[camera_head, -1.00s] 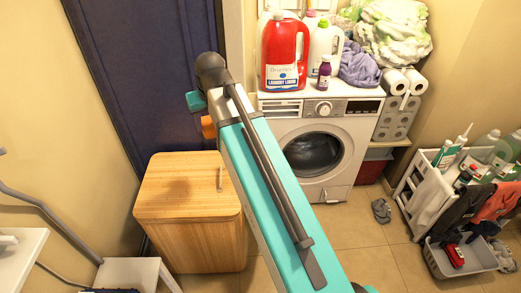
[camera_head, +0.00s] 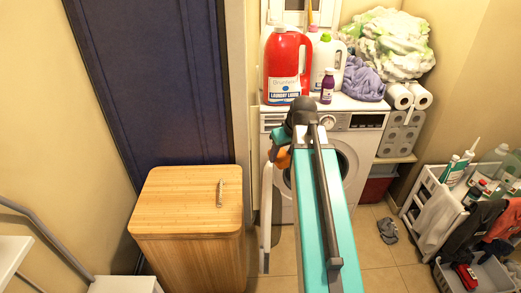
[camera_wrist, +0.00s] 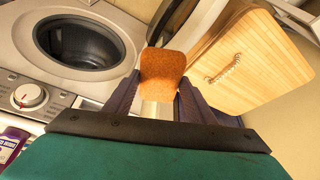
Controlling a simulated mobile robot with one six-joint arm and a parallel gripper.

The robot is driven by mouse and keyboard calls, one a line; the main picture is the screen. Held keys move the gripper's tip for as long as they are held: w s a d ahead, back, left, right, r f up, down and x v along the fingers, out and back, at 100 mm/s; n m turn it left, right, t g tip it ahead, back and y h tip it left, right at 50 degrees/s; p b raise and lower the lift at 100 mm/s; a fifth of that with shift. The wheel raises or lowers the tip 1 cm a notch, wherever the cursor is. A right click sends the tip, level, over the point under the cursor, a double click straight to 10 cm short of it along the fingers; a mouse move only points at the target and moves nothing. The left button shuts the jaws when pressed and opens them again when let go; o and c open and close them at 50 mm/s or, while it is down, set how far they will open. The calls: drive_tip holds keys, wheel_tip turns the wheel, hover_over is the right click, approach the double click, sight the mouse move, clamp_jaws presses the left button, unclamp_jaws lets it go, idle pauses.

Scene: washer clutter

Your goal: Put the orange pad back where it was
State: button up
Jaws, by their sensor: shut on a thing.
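My gripper (camera_wrist: 158,98) is shut on the orange pad (camera_wrist: 162,70), a small rough-textured block held between its two fingers. In the head view the pad (camera_head: 283,158) is a small orange patch at the arm's end, partly hidden by the arm, in front of the washer's left part. It is held in the air. The pad's earlier place cannot be told from these frames.
The white washer (camera_head: 349,135) stands behind the arm, with a red detergent jug (camera_head: 285,65) and other bottles on top. A wooden hamper (camera_head: 185,203) with a rope handle stands left. A cluttered rack (camera_head: 433,190) stands right.

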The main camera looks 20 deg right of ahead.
drive_tip(key=s+d+f+b, duration=0.2)
drive_tip(key=s+d+f, duration=0.2)
drive_tip(key=d, duration=0.2)
drive_tip(key=s+d+f+b, duration=0.1)
drive_tip(key=s+d+f, duration=0.3)
drive_tip(key=d, duration=0.2)
drive_tip(key=s+d+f+b, duration=0.3)
drive_tip(key=s+d+f, duration=0.3)
drive_tip(key=s, duration=0.4)
drive_tip(key=s+d+f+b, duration=0.3)
drive_tip(key=s+d+f, duration=0.3)
drive_tip(key=s, duration=0.4)
drive_tip(key=s+d+f+b, duration=0.3)
drive_tip(key=s+d+f, duration=0.3)
drive_tip(key=s, duration=0.5)
drive_tip(key=shift+d, duration=0.75)
drive_tip(key=shift+s, duration=0.15)
